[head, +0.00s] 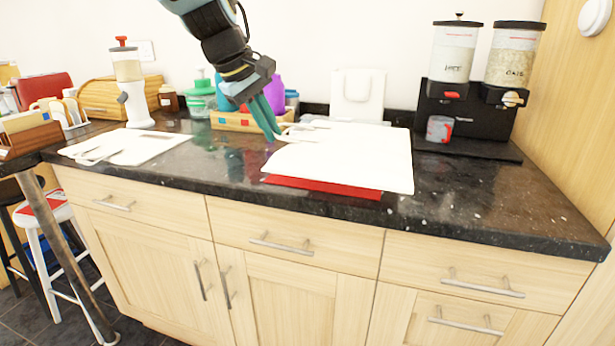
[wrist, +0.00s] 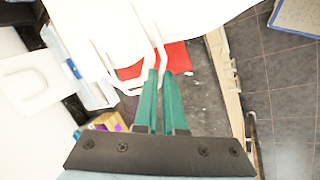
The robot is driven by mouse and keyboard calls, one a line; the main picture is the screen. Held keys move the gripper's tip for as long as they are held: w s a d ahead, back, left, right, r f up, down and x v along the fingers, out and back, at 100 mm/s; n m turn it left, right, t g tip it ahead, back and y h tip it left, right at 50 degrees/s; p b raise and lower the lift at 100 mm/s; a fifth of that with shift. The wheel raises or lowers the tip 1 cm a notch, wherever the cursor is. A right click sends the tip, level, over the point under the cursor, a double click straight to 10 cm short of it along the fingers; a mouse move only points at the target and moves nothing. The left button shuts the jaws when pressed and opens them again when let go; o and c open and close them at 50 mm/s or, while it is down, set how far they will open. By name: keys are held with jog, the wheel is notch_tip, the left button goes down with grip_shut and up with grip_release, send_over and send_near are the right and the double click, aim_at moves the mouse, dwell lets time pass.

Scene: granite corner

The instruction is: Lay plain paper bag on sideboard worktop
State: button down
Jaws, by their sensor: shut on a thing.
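A plain white paper bag (head: 345,158) is at the middle of the dark sideboard worktop (head: 225,165), roughly level, its body to the right of my gripper. It also shows in the wrist view (wrist: 205,14). My gripper (head: 274,134) has its teal fingers shut on the bag's white handle at the left end; the fingertips (wrist: 161,74) meet at the handle in the wrist view. The bag covers part of a flat red item (head: 325,187) near the front edge. I cannot tell whether the bag touches it or is slightly above.
Another white bag with handles (head: 130,146) lies flat at left. A third white bag (head: 357,97) stands against the wall. A cereal dispenser (head: 465,105) stands at right, and a wooden box of bottles (head: 238,121) behind my gripper. The front right worktop (head: 480,195) is clear.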

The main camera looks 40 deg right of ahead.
notch_tip(320, 180, down, 9)
jog(key=shift+r, duration=0.2)
jog(key=c, duration=1)
grip_release()
jog(key=shift+r, duration=0.1)
jog(key=v, duration=1.2)
jog(key=w+a+f+y, duration=0.1)
jog(key=a+f, duration=0.4)
jog(key=a, duration=0.4)
jog(key=w+a+f+t+y, duration=0.1)
jog(key=a+f, duration=0.3)
jog(key=a, duration=0.6)
jog(key=w+a+f+y, duration=0.2)
jog(key=a+f, duration=0.3)
jog(key=a, duration=0.4)
jog(key=shift+w+a+f+m, duration=0.25)
jog(key=shift+a+f+m, duration=0.05)
jog(key=shift+f, duration=0.05)
jog(key=shift+o, duration=0.6)
jog(key=s+a+f+y, duration=0.1)
jog(key=s+a+f, duration=0.2)
jog(key=a, duration=0.3)
jog(key=shift+a+m, duration=0.35)
jog(key=shift+m, duration=0.05)
